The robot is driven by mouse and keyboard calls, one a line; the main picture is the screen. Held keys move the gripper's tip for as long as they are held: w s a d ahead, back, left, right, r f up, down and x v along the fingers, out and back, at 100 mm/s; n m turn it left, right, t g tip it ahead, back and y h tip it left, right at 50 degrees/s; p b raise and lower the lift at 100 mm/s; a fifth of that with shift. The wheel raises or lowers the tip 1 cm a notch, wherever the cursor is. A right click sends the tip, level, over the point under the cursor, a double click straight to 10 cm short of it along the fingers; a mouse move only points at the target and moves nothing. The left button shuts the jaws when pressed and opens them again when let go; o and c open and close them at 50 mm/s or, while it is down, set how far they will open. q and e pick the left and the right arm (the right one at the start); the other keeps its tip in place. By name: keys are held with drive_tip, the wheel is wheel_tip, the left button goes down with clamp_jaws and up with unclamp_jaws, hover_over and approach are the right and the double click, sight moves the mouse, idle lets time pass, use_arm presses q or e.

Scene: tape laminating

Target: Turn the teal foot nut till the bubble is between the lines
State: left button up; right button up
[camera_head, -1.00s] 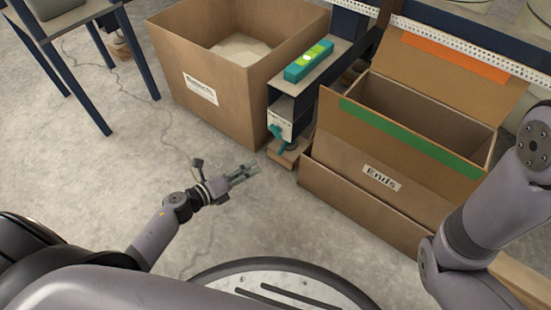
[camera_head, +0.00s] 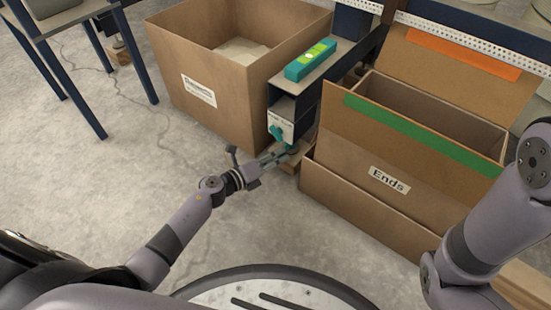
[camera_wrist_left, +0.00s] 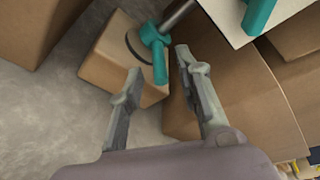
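The teal foot nut (camera_wrist_left: 153,36) sits on a metal rod above a dark round foot on a wooden block (camera_wrist_left: 105,62). One of its arms points down between the fingertips of my left gripper (camera_wrist_left: 158,63), which is open, with a finger on either side. Contact cannot be told. In the head view my left gripper (camera_head: 283,154) is low at the post's foot and partly covers the nut. The teal level (camera_head: 305,63) lies on the beam above; its vial is yellow-green, and the bubble is too small to place against lines. My right gripper is out of view.
A cardboard box (camera_head: 190,60) stands left of the post, and the box marked Ends (camera_head: 345,180) stands close on its right. A white panel (camera_wrist_left: 225,15) with a teal handle (camera_wrist_left: 258,14) is just above the nut. Open floor lies left.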

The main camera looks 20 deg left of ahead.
use_arm(q)
clamp_jaws()
idle(0.7)
